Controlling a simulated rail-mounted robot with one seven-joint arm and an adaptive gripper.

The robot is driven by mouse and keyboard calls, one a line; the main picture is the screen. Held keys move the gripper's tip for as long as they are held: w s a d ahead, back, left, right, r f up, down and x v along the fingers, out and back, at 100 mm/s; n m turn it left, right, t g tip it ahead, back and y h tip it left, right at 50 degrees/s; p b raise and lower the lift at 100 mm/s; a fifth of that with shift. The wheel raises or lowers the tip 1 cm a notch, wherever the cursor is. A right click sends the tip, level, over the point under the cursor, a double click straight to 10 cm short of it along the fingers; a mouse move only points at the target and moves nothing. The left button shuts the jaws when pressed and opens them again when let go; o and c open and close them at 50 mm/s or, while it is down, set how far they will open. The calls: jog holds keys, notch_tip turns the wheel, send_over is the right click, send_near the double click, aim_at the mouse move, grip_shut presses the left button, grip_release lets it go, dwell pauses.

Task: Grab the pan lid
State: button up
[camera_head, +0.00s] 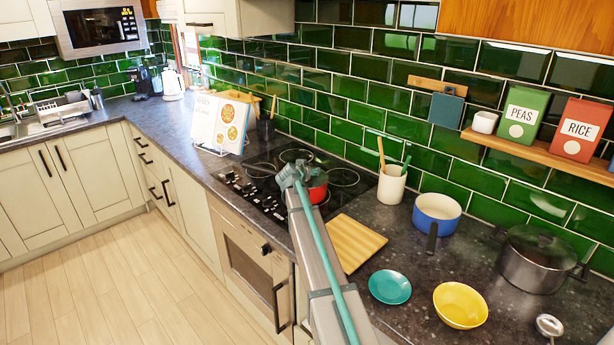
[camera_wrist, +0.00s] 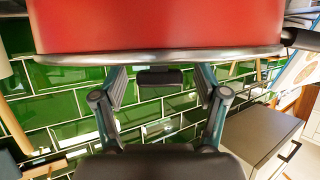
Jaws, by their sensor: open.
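A red pan (camera_head: 318,190) stands on the hob, partly hidden by my gripper (camera_head: 297,177). In the wrist view, which looks upside down, the pan's red side (camera_wrist: 155,25) fills the top. A silver rim, likely the lid's edge (camera_wrist: 160,55), runs along it. A black knob, likely the pan lid's handle (camera_wrist: 160,77), stands out from the rim. My gripper (camera_wrist: 158,92) is open, with one finger on each side of the knob and a gap on both sides. Most of the lid's surface is not visible.
The black hob (camera_head: 345,180) lies around the pan. A cookbook on a stand (camera_head: 218,122) is behind left. A wooden board (camera_head: 356,241), utensil pot (camera_head: 391,186), blue pan (camera_head: 436,212), teal bowl (camera_head: 390,287), yellow bowl (camera_head: 460,306) and lidded steel pot (camera_head: 535,262) are right.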

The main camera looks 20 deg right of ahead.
jog(key=shift+c, duration=0.3)
grip_shut()
jog(key=shift+r, duration=0.2)
